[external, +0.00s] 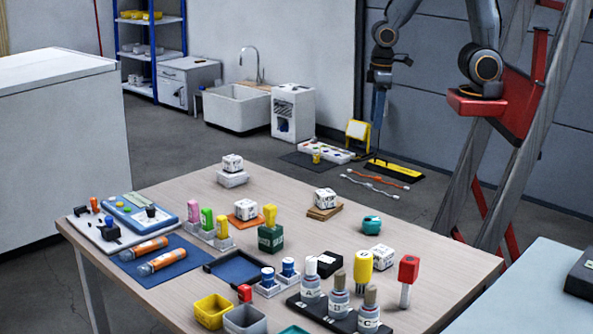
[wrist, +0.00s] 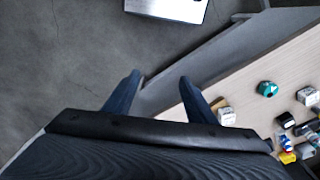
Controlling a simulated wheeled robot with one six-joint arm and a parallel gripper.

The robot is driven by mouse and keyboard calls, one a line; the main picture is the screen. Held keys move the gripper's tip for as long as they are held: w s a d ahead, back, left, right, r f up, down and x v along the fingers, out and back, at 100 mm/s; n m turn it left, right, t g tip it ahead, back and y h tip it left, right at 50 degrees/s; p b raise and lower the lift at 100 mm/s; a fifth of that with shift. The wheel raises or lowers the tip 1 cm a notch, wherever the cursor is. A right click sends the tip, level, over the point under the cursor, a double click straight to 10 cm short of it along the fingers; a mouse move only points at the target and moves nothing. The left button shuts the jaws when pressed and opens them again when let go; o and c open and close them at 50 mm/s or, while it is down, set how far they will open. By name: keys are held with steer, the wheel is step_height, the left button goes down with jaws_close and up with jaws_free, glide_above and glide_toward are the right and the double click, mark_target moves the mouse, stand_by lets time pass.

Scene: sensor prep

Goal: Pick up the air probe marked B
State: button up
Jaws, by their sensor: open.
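Two orange cylinders with grey ends, which look like probes, lie side by side on a blue mat (external: 190,273) at the table's left: an upper one (external: 144,249) and a lower one (external: 162,261). Their markings are too small to read, so I cannot tell which is B. Bottles lettered A (external: 310,291), B (external: 338,303) and C (external: 369,318) stand in a black rack at the front. My gripper (external: 378,120) hangs beyond the table's far edge, well away from the orange cylinders. In the wrist view its fingers (wrist: 160,88) are spread, with nothing between them.
The table (external: 300,185) also holds a grey-and-blue device (external: 140,214), a green holder (external: 270,238), a teal object (external: 371,225), a yellow bin (external: 212,311) and several white cubes. A ladder (external: 520,130) stands at the right. The table's far edge is mostly clear.

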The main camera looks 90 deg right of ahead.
step_height(320, 180, up, 5)
steer(key=w+a+r+m, duration=0.1)
steer(key=w+a+m, duration=0.3)
steer(key=w+a, duration=0.6)
steer(key=w+a+m+y+b, duration=0.2)
steer(key=w+a+m, duration=0.3)
steer(key=a, duration=0.8)
steer(key=m+y+b, duration=0.1)
steer(key=m+y, duration=0.1)
steer(key=m, duration=0.9)
glide_above(362, 281)
steer(key=d, duration=0.3)
step_height(362, 281, down, 3)
steer(key=f, duration=1)
steer(key=shift+s+d+f, duration=0.15)
steer(key=shift+d+f, duration=0.1)
steer(key=shift+y, duration=0.3)
steer(key=shift+s+p+x, duration=0.15)
steer(key=shift+p+x, duration=0.25)
steer(key=shift+x, duration=1.6)
steer(key=shift+s+p+x, duration=0.1)
steer(key=shift+p+x, duration=0.25)
steer(key=shift+x, duration=1.6)
steer(key=shift+w, duration=0.1)
